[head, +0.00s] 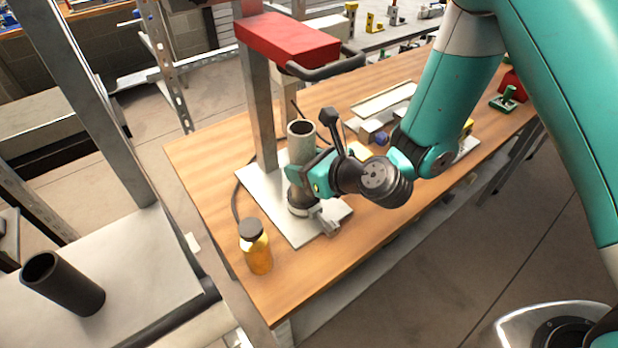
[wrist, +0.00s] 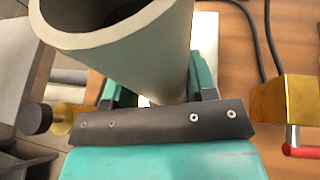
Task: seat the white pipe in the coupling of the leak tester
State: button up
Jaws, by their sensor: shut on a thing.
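The white pipe (head: 302,148), greyish in this light, stands about upright above the leak tester's base plate (head: 268,197), open end up. My gripper (head: 303,175) is shut around it at its lower middle. In the wrist view the pipe (wrist: 160,55) rises between the jaws (wrist: 152,98), its open mouth at the top left. The coupling (head: 300,200) is a dark ring with a grey clamp at its side, directly below the gripper. The pipe's lower end is hidden by the gripper, so I cannot tell whether it is inside the coupling.
The tester's metal column (head: 257,105) and red head (head: 287,37) with a dark handle stand just behind the pipe. A yellow bottle (head: 257,252) with a dark cap stands at the front left. The front right table edge is clear.

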jog(key=shift+f, duration=0.8)
jog(key=shift+r, duration=0.15)
jog(key=o, duration=1)
jog(key=shift+o, duration=0.2)
